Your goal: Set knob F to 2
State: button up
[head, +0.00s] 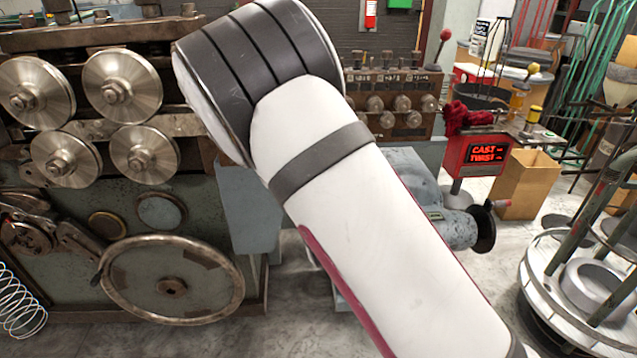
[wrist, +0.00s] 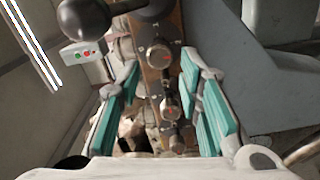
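A brown panel (head: 362,118) with several round grey knobs (head: 402,103) stands behind my arm in the head view. Its labels are too small to read, so I cannot tell which knob is F or where it points. In the wrist view, a column of knobs on the panel shows between my fingers: an upper knob (wrist: 159,55), a middle knob (wrist: 168,105) and a lower knob (wrist: 175,139). My gripper (wrist: 160,67) is open, with teal pads on either side of this column. I see no clear contact with a knob. My arm hides the gripper in the head view.
A dark ball-ended lever (wrist: 84,18) stands close to the left finger in the wrist view. A small box with red and green buttons (wrist: 85,54) is at the left. In the head view, a red-ball lever (head: 445,35) rises beside the panel, and large rollers (head: 122,87) stand left.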

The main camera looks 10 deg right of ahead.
jog(key=s, duration=0.5)
jog(key=shift+s+a, duration=0.1)
jog(key=shift+s, duration=0.2)
jog(key=s+d+r+m+g, duration=0.3)
jog(key=s+r+m+g, duration=0.1)
jog(key=s, duration=0.8)
jog(key=s+d+r+m+g+p, duration=0.1)
jog(key=s+d+r+m+g, duration=0.3)
jog(key=s, duration=0.8)
jog(key=s+d+r+m+g+p, duration=0.1)
jog(key=s+d+r+m+g, duration=0.3)
jog(key=s, duration=0.9)
notch_tip(320, 180, up, 2)
jog(key=m+g, duration=0.1)
jog(key=m, duration=0.2)
jog(key=shift+d+g+y, duration=0.2)
jog(key=shift+g+y, duration=0.1)
jog(key=shift+g, duration=0.1)
